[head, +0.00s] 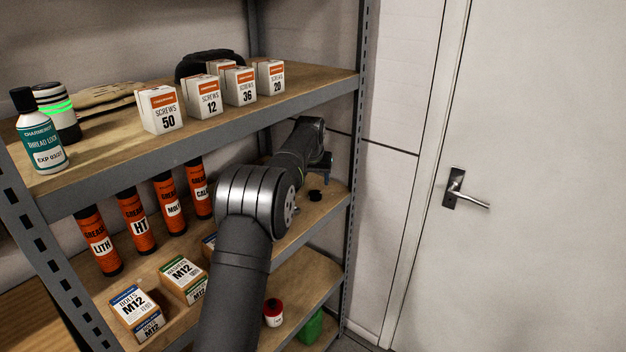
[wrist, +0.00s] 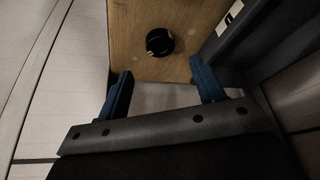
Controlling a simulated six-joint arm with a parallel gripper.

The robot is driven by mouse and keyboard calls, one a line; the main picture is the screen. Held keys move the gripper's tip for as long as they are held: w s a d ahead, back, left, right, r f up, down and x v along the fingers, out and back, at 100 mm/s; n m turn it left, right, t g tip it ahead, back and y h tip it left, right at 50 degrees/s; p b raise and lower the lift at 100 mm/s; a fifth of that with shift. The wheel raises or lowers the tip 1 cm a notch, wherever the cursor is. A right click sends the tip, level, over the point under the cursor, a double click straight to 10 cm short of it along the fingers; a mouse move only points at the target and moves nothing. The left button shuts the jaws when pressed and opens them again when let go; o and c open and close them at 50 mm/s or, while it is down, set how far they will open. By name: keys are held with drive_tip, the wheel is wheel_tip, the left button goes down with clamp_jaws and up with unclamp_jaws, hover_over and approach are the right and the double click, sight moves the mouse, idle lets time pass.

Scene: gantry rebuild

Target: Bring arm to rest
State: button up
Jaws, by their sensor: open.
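My arm (head: 236,265) reaches from the bottom of the head view up to the shelving, with its wrist at the right end of the middle shelf, under the top shelf. My gripper (wrist: 162,90) is open in the wrist view. Its two blue fingers stand apart with nothing between them. In the head view the gripper is small and partly hidden by the arm. A small black round object (wrist: 160,42) sits on the wooden board ahead of the fingertips, apart from them. It also shows in the head view (head: 315,195).
The top shelf (head: 330,84) holds screw boxes (head: 160,108), a thread lock bottle (head: 40,132) and gloves. The middle shelf has orange grease tubes (head: 136,221) and M12 bolt boxes (head: 136,307). A grey metal post (head: 357,150) stands beside the wrist. A white door (head: 540,120) is at right.

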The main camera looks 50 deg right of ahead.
sight(315, 191)
drive_tip(key=x, duration=0.7)
drive_tip(key=shift+f, duration=0.25)
drive_tip(key=shift+w+d+r, duration=0.1)
drive_tip(key=shift+d+r, duration=0.05)
drive_tip(key=shift+r, duration=1.85)
drive_tip(key=shift+f, duration=0.1)
